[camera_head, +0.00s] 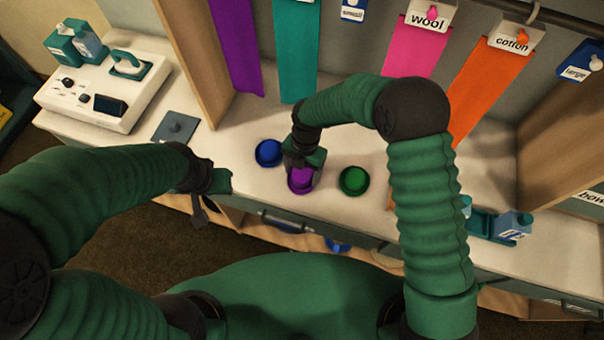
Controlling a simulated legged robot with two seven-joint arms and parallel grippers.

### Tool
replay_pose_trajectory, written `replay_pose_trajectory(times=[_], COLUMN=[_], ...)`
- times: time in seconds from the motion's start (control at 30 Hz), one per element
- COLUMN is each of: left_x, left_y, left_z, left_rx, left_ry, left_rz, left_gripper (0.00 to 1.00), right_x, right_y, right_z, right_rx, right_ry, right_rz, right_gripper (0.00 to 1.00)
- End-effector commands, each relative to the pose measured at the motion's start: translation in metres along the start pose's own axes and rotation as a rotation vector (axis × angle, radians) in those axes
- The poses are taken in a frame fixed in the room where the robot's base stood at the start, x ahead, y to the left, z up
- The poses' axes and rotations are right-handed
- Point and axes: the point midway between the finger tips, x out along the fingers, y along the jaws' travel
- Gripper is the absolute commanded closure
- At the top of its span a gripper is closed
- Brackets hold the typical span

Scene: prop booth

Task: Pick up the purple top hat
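The purple top hat (300,182) sits on the white counter between a blue hat (268,153) on its left and a green hat (354,180) on its right. My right gripper (302,166) reaches down over the purple hat from behind, and its fingers are at the hat and cover part of it. I cannot tell whether the fingers are closed on it or only around it. My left gripper (212,192) hangs to the left of the hats, near the counter's front edge, away from them. Its finger opening is not clear.
The white counter (236,208) has a white machine (105,88) at the left and a grey plate (176,128) beside it. Coloured cloth strips hang behind, including a pink one (414,45) and an orange one (483,88). A small blue-and-teal box (512,225) stands at the right.

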Motion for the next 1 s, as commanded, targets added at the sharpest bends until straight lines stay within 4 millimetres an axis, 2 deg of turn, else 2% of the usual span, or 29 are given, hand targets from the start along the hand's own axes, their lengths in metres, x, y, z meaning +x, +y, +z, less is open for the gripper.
replay_pose_trajectory(times=[0.03, 0.3, 0.4, 0.73, 1.0], left_x=[0.000, 0.000, 0.000, 0.001, 0.005], left_y=[0.000, 0.000, 0.000, 0.000, 0.000], left_z=[0.000, 0.000, 0.000, 0.000, 0.001], left_rx=[0.000, 0.000, 0.000, 0.000, 0.000], left_ry=[0.000, 0.000, 0.000, 0.000, 0.000], left_rz=[0.000, 0.000, 0.000, 0.000, 0.000], left_gripper=[0.64, 0.64, 0.64, 0.64, 0.64], right_x=[0.000, 0.000, 0.000, -0.005, -0.037], right_y=[0.000, 0.000, 0.000, 0.000, -0.002], right_z=[0.000, 0.001, 0.001, 0.000, -0.004], right_rx=[0.000, 0.000, 0.000, 0.001, 0.001], right_ry=[0.000, 0.000, 0.000, 0.000, -0.001], right_rz=[0.000, 0.000, 0.000, 0.000, 0.000], right_gripper=[0.37, 0.73, 0.83, 0.83, 0.83])
